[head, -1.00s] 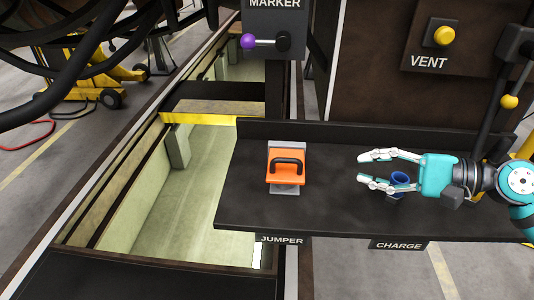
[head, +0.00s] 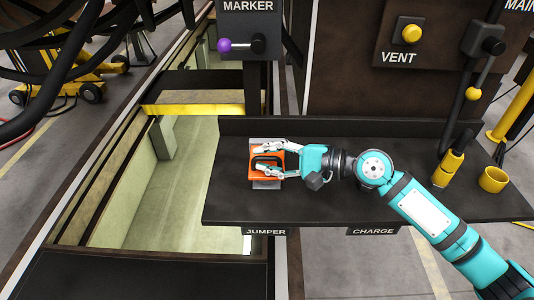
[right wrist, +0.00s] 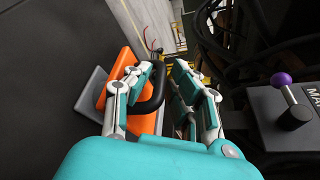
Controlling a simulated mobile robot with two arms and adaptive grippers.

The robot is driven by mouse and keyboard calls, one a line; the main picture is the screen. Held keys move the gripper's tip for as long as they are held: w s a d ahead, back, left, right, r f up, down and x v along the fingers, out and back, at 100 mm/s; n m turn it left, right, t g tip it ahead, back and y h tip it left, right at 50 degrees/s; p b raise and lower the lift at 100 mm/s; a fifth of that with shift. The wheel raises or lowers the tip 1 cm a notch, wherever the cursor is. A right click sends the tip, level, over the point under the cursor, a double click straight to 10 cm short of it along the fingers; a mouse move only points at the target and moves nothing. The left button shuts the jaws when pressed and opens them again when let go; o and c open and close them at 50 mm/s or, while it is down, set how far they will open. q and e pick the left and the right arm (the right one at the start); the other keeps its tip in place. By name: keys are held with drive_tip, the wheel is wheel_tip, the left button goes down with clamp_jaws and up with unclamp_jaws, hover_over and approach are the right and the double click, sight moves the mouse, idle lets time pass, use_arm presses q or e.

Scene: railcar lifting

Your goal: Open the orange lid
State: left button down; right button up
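The orange lid (head: 253,172) with its black bar handle lies on a grey base on the dark shelf. It also shows in the right wrist view (right wrist: 122,66), where the black handle (right wrist: 158,88) stands between my fingers, nearer the left one. My right gripper (head: 263,162) is over the lid, its two fingers spread on either side of the handle. A gap shows between the handle and the right finger in the wrist view. The gripper hides part of the lid in the head view. My left gripper is not in view.
The dark shelf (head: 230,200) has a raised back edge. A purple-knobbed MARKER lever (head: 225,45) is above it. A yellow VENT button (head: 411,33) is on the back panel. A yellow cup (head: 493,179) and a yellow-handled item (head: 449,166) are at the right. An open pit (head: 185,200) is left.

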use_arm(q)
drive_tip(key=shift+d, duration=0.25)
use_arm(e)
drive_tip(key=shift+a, duration=0.1)
drive_tip(key=shift+c, duration=0.4)
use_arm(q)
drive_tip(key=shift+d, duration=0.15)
use_arm(e)
clamp_jaws()
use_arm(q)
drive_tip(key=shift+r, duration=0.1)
